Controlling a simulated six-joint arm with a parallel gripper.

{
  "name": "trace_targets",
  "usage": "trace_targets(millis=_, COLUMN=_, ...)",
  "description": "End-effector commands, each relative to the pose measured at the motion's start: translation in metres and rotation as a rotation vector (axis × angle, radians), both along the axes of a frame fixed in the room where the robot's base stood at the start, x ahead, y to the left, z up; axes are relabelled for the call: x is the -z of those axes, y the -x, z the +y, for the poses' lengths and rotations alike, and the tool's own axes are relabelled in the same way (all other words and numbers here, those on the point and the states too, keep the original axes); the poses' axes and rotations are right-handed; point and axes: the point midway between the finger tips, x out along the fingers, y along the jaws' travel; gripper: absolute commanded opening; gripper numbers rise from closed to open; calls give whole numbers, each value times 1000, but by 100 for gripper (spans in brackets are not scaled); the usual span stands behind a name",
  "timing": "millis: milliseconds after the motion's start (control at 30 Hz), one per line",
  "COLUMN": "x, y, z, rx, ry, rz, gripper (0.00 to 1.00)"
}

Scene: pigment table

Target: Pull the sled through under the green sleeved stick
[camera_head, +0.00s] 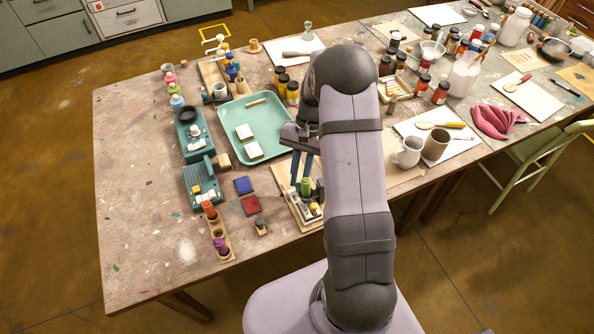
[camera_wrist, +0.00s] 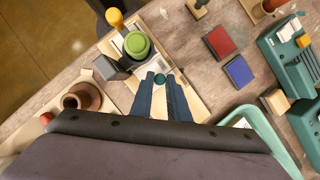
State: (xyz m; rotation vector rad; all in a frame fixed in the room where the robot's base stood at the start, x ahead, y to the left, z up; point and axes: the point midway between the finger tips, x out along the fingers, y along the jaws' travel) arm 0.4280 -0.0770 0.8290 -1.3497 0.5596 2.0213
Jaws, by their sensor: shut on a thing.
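The green sleeved stick (camera_head: 305,186) stands upright on a wooden board (camera_head: 281,177) near the table's front edge. In the wrist view its green sleeve (camera_wrist: 138,45) is seen from above, over a pale strip on the board. My gripper (camera_head: 302,168) is just behind the stick in the head view. In the wrist view its blue fingers (camera_wrist: 160,82) are shut on a small round teal knob (camera_wrist: 159,79), which looks like the sled's handle. The sled's body is mostly hidden by the fingers and stick, so I cannot tell how far it lies under the sleeve.
A yellow-topped post (camera_wrist: 116,19) and a dark grey block (camera_wrist: 108,68) stand close to the stick. A red pad (camera_head: 250,205) and a blue pad (camera_head: 243,185) lie to the left. A teal tray (camera_head: 230,116) is behind.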

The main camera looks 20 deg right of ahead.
Motion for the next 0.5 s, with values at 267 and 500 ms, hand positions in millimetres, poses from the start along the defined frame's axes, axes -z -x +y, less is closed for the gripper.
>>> trace_targets(millis=267, x=-1, y=0, z=-1, rx=-1, ry=1, rz=-2, gripper=0)
trace_targets(millis=500, x=-1, y=0, z=0, rx=-1, ry=1, rz=-2, gripper=34)
